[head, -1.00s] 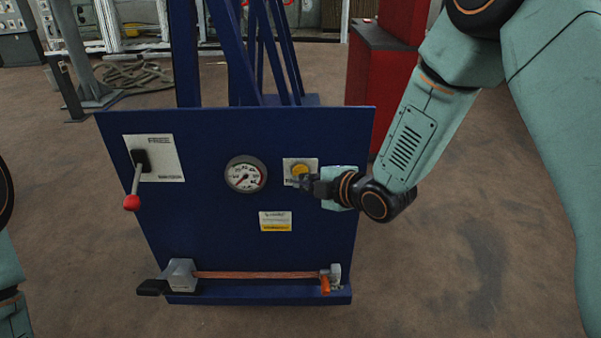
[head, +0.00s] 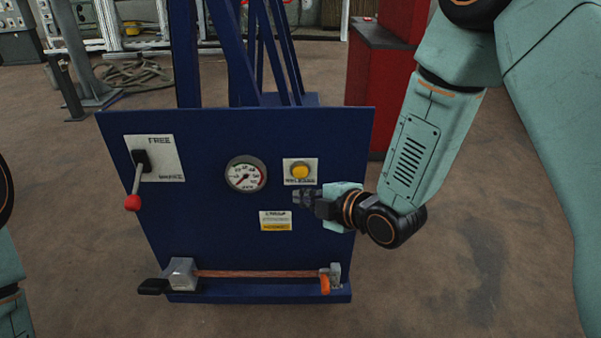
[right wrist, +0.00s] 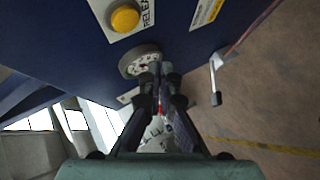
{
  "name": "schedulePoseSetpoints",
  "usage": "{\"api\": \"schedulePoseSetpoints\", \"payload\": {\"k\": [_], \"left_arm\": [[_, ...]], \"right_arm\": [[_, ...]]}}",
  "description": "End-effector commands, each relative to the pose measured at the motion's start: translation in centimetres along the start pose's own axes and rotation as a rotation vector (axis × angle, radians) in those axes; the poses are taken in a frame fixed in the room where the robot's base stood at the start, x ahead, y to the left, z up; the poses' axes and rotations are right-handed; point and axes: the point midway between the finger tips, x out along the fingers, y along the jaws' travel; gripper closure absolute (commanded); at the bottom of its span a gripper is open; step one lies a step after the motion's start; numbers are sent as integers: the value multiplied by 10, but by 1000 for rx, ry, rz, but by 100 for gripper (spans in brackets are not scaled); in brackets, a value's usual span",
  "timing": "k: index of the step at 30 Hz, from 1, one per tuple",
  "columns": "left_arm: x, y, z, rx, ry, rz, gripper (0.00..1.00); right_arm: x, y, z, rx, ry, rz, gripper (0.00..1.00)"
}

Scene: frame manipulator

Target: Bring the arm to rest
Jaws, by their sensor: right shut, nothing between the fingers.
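My right gripper (head: 304,198) is shut and empty. In the head view it is just below the yellow button (head: 299,171) on the blue panel (head: 215,220). In the right wrist view the closed fingers (right wrist: 160,92) point toward the round gauge, and the yellow button (right wrist: 124,18) is at the upper left with nothing over it. My right arm (head: 425,140) comes in from the upper right. Only a part of my left arm (head: 10,285) shows at the left edge; its gripper is out of view.
The panel carries a gauge (head: 246,174), a red-knobbed lever (head: 132,202) pointing down, a small label (head: 275,221) and a copper-coloured bar (head: 255,275) between clamps along its bottom. A red cabinet (head: 380,90) stands behind at right. The floor (head: 480,250) to the right is open.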

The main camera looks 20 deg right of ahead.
Motion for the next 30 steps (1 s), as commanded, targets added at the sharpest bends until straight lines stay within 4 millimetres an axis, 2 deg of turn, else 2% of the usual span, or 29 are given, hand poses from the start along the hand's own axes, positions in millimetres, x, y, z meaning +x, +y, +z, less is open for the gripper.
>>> {"api": "schedulePoseSetpoints", "payload": {"k": [11, 14, 17, 20, 23, 26, 30], "left_arm": [[0, 0, 0, 0, 0, 0, 100], [0, 0, 0, 0, 0, 0, 100], [0, 0, 0, 0, 0, 0, 100], [-2, 0, 0, 0, 0, 0, 100], [-4, 0, 0, 0, 0, 0, 100], [-8, 0, 0, 0, 0, 0, 100], [-14, 0, 0, 0, 0, 0, 100]], "right_arm": [[0, -1, 0, 47, -1, -4, 100], [-1, -6, 5, 189, -26, -24, 100], [-7, -24, 15, 422, -95, -65, 100], [-20, -56, 25, 678, -200, -121, 100], [-40, -106, 35, 941, -346, -190, 100], [-72, -163, 41, 1190, -533, -252, 100], [-128, -237, 42, 1431, -805, -318, 100]]}}
